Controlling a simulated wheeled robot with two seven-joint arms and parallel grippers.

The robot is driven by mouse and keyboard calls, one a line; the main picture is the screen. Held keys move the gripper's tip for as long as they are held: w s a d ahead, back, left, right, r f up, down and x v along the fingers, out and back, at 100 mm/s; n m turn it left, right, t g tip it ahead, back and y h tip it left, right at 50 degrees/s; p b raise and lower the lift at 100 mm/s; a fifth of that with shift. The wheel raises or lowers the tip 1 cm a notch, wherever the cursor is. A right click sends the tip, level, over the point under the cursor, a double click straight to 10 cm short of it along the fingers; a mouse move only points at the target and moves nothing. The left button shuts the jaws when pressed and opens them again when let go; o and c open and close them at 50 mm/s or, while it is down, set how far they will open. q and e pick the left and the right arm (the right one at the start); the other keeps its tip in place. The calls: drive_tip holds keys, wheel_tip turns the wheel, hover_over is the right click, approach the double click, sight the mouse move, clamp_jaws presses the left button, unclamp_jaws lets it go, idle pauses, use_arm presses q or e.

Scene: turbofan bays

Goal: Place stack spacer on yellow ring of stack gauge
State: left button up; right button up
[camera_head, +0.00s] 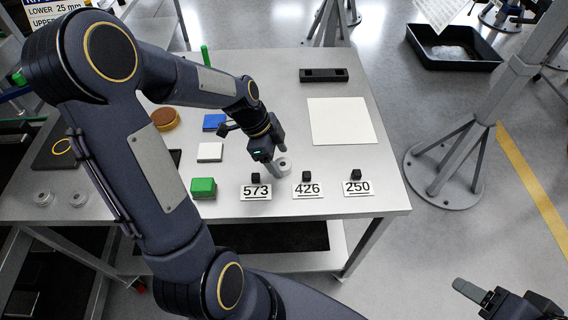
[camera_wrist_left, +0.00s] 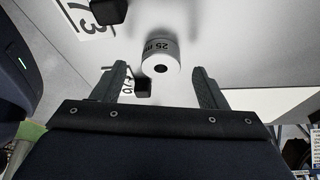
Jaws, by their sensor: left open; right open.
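The stack spacer (camera_head: 284,165) is a short pale grey cylinder with a hole in its top, standing on the table behind the number tags. In the left wrist view the spacer (camera_wrist_left: 160,54), marked "25 mm", lies just beyond the fingertips, centred between them. My left gripper (camera_head: 275,166) is open and empty, pointing down close beside it; contact cannot be told. The stack gauge (camera_head: 48,160) is a dark plate at the table's left, with a yellow ring (camera_head: 61,147) partly visible. My left arm hides the area to its right. My right gripper (camera_head: 472,291) is open, over the floor at lower right.
Tags 573 (camera_head: 256,192), 426 (camera_head: 308,190) and 250 (camera_head: 358,188) with small black blocks line the front edge. Green (camera_head: 203,187), white (camera_head: 210,152) and blue (camera_head: 214,122) blocks stand left. Two grey cylinders (camera_head: 77,198) stand front left. A white sheet (camera_head: 342,121) lies right.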

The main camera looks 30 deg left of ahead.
use_arm(q)
drive_tip(key=shift+x, duration=0.9)
drive_tip(key=shift+c, duration=0.4)
drive_tip(key=c, duration=1.2)
drive_tip(key=shift+w, duration=0.1)
